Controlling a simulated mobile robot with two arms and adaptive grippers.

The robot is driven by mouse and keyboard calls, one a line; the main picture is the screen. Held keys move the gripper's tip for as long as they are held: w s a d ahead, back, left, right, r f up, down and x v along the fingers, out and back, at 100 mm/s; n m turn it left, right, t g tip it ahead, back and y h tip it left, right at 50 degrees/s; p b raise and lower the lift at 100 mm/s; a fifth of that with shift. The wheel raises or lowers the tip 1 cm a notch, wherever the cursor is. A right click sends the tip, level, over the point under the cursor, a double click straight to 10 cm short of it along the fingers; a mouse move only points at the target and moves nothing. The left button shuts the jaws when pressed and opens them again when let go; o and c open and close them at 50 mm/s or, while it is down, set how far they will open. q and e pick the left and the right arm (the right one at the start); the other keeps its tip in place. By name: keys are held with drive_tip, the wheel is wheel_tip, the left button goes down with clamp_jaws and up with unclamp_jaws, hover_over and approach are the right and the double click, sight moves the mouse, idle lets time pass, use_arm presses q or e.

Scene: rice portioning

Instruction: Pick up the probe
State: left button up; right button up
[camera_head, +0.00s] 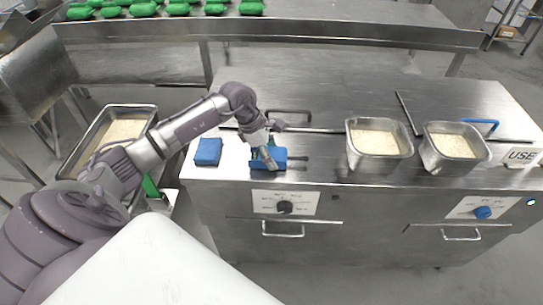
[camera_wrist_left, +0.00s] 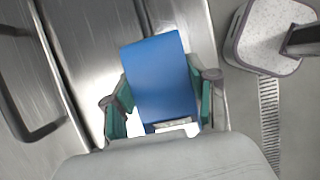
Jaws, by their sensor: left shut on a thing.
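My left gripper (camera_head: 265,150) is over the front left of the steel counter, shut around a blue block (camera_head: 272,160). In the left wrist view the block (camera_wrist_left: 158,72) stands between the two green-padded fingers of my gripper (camera_wrist_left: 162,112), with a pale strip near its lower end. The block may be the probe; I cannot tell for sure. A second blue block (camera_head: 208,151) lies on the counter to the left, apart from the gripper. Whether the held block is off the counter is unclear. My right gripper is out of view.
Two steel pans of rice, one nearer (camera_head: 351,155) and one farther right (camera_head: 428,158), sit in the counter. A larger rice tray (camera_head: 73,162) stands at left. Dark lid handles (camera_head: 289,112) lie behind the gripper. Green items (camera_head: 178,8) line the back shelf.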

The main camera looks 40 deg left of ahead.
sight(276, 153)
use_arm(q)
drive_tip(key=shift+w+r, duration=0.1)
drive_tip(key=shift+r, duration=0.35)
wheel_tip(276, 153, up, 3)
drive_tip(key=shift+f+b, duration=0.1)
drive_tip(key=shift+b, duration=0.7)
drive_tip(key=d+r+p, duration=0.1)
drive_tip(key=d+r, duration=1)
drive_tip(key=r, duration=0.2)
drive_tip(key=shift+d, duration=0.35)
drive_tip(key=shift+w+f, duration=0.1)
